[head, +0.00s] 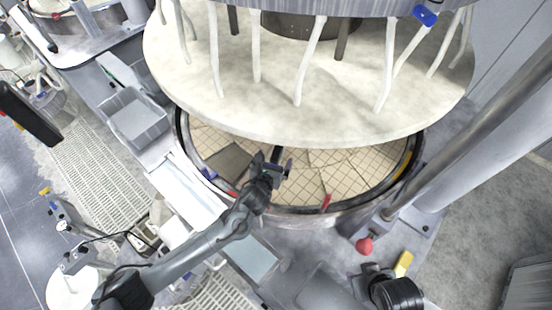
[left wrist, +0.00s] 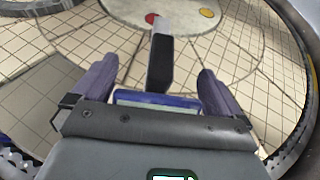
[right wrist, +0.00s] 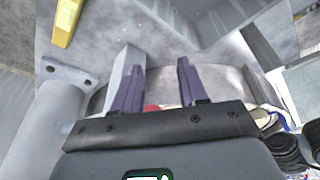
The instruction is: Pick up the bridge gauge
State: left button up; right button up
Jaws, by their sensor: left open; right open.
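What looks like the bridge gauge is a black bar with a pale end (left wrist: 160,60); a blue-edged part (left wrist: 155,99) sits at its near end. In the left wrist view it stands between the fingers of my left gripper (left wrist: 158,88), with gaps on both sides. In the head view my left gripper (head: 277,170) is over the gridded platen, with the dark bar (head: 276,154) just beyond it. The gauge's lower part is hidden. My right gripper (right wrist: 155,85) is open with no held thing visible; in the head view its arm is at lower right.
The pale upper plate (head: 300,115) with hanging hoses overhangs the gridded platen (head: 365,165). A dark square (head: 228,162) lies on the platen. A red knob (head: 365,245) and yellow block (head: 403,263) are near my right arm. A grey bin (head: 138,118) stands left.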

pick_arm(q)
jog(key=shift+x, duration=0.75)
jog(key=shift+c, duration=0.3)
jog(key=c, duration=1.2)
jog(key=shift+c, duration=0.7)
jog(key=shift+r, duration=0.15)
